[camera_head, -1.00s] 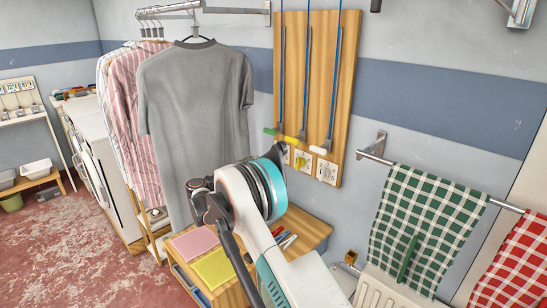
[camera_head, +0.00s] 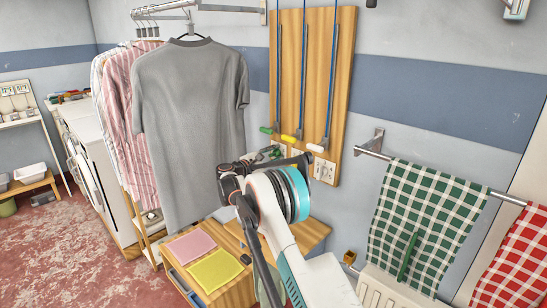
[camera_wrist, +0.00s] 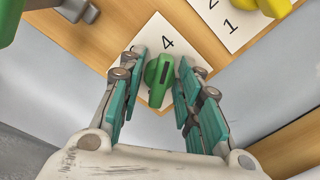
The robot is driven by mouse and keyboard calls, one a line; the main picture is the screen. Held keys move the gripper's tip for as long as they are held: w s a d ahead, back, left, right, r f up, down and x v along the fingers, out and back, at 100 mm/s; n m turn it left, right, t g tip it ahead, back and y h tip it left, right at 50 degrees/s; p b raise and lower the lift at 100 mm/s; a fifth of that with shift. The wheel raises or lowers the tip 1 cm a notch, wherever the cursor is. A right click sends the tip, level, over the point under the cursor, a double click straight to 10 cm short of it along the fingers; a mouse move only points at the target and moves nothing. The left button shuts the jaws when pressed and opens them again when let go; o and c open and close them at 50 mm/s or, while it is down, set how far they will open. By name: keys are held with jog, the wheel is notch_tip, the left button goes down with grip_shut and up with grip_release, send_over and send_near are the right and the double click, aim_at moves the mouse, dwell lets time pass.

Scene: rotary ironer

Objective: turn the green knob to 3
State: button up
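In the wrist view the green knob (camera_wrist: 158,72) sits on a white dial card (camera_wrist: 150,35) on the wooden board. A black line marks the knob, and a printed 4 lies just beyond its far end. Other numbers on this card are hidden or cut off; I see no readable 3. My gripper (camera_wrist: 161,64) is open, its teal-padded fingers on either side of the knob, with a gap visible on both sides. In the head view my gripper (camera_head: 282,157) is at the board's lower left, covering the green knob.
The board (camera_head: 340,75) carries rods with green (camera_head: 267,130), yellow (camera_head: 289,138) and white (camera_head: 315,148) handles close above my gripper. A neighbouring card (camera_wrist: 228,22) shows 1 and 2. A wooden stand below holds pink (camera_head: 191,245) and yellow (camera_head: 215,270) cloths. A grey shirt (camera_head: 190,120) hangs left.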

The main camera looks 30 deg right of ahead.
jog(key=c, duration=0.7)
jog(key=shift+n, duration=0.3)
jog(key=n, duration=1.1)
jog(key=shift+w, duration=0.1)
dwell(0.5)
jog(key=o, duration=0.7)
